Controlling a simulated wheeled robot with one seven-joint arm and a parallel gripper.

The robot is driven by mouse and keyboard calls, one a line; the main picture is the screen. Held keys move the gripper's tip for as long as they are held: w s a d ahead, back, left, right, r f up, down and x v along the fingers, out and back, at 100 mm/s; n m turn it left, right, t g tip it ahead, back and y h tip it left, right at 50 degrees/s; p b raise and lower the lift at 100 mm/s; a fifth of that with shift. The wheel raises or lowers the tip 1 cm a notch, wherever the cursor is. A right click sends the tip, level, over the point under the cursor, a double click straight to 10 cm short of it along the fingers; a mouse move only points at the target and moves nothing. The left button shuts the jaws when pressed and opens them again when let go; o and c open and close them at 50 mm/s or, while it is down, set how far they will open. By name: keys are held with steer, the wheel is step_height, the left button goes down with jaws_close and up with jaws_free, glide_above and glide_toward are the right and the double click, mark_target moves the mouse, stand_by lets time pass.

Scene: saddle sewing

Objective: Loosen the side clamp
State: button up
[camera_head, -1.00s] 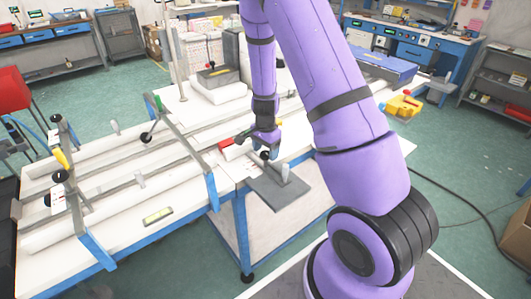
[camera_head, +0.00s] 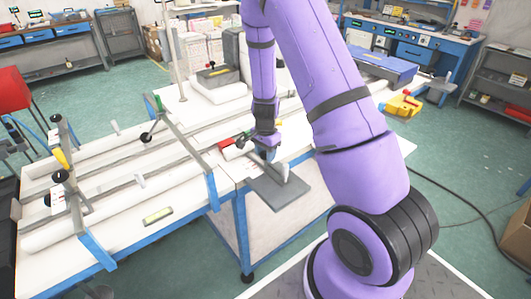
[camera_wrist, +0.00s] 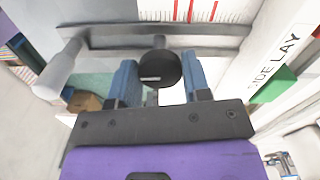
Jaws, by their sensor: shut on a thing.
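The side clamp shows in the wrist view as a grey bar (camera_wrist: 205,30) with a round black knob (camera_wrist: 160,70) on a short stem. My gripper (camera_wrist: 160,80) has its two blue fingers on either side of this knob and is shut on it. A grey handle (camera_wrist: 60,68) sticks out at the bar's left end. In the head view my gripper (camera_head: 270,150) points down at the table's right corner, beside the grey handle (camera_head: 283,172). The knob is hidden there behind the fingers.
A "SIDE LAY" label (camera_wrist: 280,62), a green block (camera_wrist: 274,86) and a red-marked scale (camera_wrist: 195,10) are close by. A dark grey plate (camera_head: 290,192) juts from the table corner. Rails and a crossbar (camera_head: 185,137) stand left of my gripper.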

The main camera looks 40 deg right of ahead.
steer(key=n, duration=1.5)
steer(key=shift+n, duration=2.7)
steer(key=o, duration=0.9)
steer(key=shift+o, duration=0.2)
